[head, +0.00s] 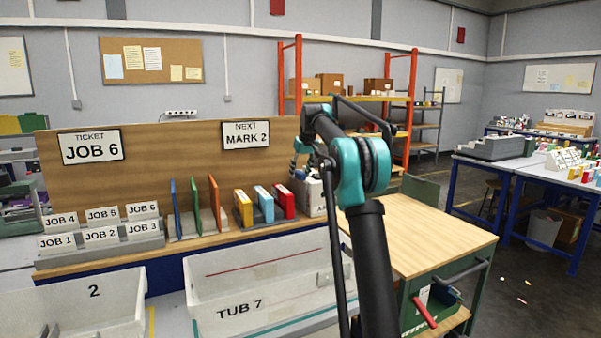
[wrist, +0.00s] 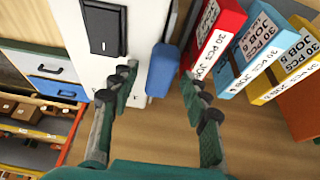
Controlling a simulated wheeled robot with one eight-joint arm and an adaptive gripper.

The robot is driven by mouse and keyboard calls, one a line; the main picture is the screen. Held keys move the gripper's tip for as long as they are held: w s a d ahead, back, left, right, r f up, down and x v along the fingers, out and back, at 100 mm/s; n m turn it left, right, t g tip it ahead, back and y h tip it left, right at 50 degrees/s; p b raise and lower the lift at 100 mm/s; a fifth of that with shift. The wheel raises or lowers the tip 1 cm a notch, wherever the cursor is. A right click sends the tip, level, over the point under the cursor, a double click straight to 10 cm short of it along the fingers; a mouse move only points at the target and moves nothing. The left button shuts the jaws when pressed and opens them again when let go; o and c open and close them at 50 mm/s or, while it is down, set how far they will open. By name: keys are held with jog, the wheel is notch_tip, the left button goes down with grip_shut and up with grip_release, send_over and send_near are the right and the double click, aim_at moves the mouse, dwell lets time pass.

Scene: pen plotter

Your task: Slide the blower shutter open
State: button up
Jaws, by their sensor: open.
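A white box (wrist: 138,35), which looks like the blower, stands on the bench and carries a black panel with a switch (wrist: 104,28). A blue block (wrist: 163,70) sits at its edge; it may be the shutter's tab, but I cannot tell for sure. My gripper (wrist: 159,76) is open and empty, with one fingertip to the left of the blue block and one to the right. I cannot tell whether either touches it. In the head view the white box (head: 313,197) is partly behind my arm, and my gripper (head: 299,163) is small and partly hidden.
Red (wrist: 215,35), blue (wrist: 254,50) and yellow (wrist: 290,65) labelled boxes stand close to the right of my gripper in the wrist view. White tubs (head: 215,300) stand in front of the bench. A wood-topped cart (head: 420,230) stands to the right.

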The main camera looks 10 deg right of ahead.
grip_shut()
dwell(0.3)
notch_tip(320, 180, up, 11)
jog(key=shift+f, duration=0.15)
dwell(0.6)
grip_release()
dwell(0.3)
